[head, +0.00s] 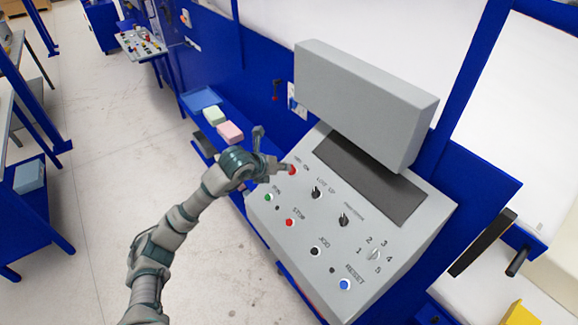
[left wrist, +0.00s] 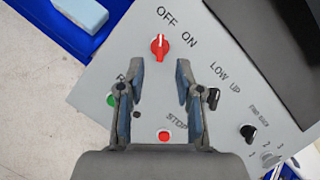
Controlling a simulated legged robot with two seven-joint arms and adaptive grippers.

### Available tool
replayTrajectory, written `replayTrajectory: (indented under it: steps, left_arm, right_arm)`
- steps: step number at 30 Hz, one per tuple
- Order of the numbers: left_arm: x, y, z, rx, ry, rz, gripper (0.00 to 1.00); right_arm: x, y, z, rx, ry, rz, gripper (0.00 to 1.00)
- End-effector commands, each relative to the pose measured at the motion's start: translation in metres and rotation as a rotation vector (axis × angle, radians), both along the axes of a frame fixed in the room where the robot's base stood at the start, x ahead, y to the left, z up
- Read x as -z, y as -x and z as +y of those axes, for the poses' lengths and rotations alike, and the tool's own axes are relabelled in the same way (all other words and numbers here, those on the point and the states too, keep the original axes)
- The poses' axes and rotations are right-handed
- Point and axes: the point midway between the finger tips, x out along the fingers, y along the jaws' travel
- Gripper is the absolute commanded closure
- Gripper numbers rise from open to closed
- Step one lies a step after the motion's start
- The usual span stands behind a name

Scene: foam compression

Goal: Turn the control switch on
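The red control switch (head: 292,170) is on the upper left of the grey control panel (head: 270,212). In the left wrist view the red switch (left wrist: 159,47) lies just beyond the fingertips, by the labels OFF and ON. Its white mark points up, toward the OFF side. My left gripper (head: 271,150) is over the panel's left edge, close to the switch. In the left wrist view the left gripper (left wrist: 160,70) is open, its fingers spread on either side of the line to the switch, with nothing between the tips. My right gripper is not in view.
A green button (head: 268,197), a red stop button (head: 289,222) and black knobs (head: 316,193) are near the switch. A grey box (head: 360,95) overhangs the panel's dark screen (head: 370,180). Pink (head: 230,131) and pale green (head: 214,115) blocks lie on a blue ledge behind.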

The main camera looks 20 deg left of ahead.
Motion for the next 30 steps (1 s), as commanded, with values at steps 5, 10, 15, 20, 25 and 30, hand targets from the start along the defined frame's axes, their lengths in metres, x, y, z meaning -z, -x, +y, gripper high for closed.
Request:
replayTrajectory:
  steps: [5, 10, 15, 20, 25, 30]
  left_arm:
    - [0.025, -0.025, -0.01, 0.001, 0.002, 0.004, 0.65]
    - [0.039, -0.041, -0.016, 0.001, 0.002, 0.001, 0.65]
    - [0.045, -0.046, -0.017, 0.001, -0.001, 0.0, 0.65]
    - [0.046, -0.046, -0.018, 0.001, 0.0, 0.0, 0.65]
    - [0.045, -0.046, -0.017, 0.001, 0.0, 0.0, 0.9]
    - [0.046, -0.046, -0.017, 0.001, -0.001, 0.0, 1.0]
  right_arm:
    - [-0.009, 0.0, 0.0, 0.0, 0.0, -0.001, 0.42]
    - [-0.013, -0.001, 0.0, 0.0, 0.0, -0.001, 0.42]
    - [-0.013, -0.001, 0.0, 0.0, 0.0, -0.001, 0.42]
    - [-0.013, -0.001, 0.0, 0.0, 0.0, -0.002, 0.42]
    - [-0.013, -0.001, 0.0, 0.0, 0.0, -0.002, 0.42]
    - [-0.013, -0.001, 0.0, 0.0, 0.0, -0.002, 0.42]
